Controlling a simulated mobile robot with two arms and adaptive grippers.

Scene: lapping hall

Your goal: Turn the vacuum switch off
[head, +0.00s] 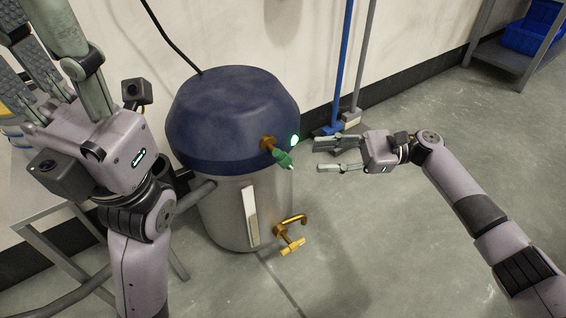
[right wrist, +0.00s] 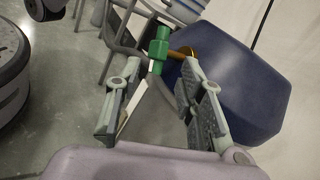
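The vacuum (head: 232,150) is a round drum with a dark blue head and a grey metal body. Its switch (head: 283,158) is a green lever on a brass stem, slanting down to the right. A green light (head: 294,140) glows beside it. My right gripper (head: 319,154) is open and empty, just right of the switch, its fingers pointing at it. In the right wrist view the green switch (right wrist: 158,50) shows beyond and between the open fingers (right wrist: 160,100), apart from them. My left gripper (head: 38,42) is raised at upper left, its fingers spread, with the tips partly cut off.
A brass tap (head: 290,235) sticks out low on the drum. A hose (head: 195,197) leaves its left side, by a metal table (head: 32,205). A blue broom (head: 340,75) leans on the wall behind. A shelf with a blue bin (head: 530,38) stands far right. The floor ahead is clear.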

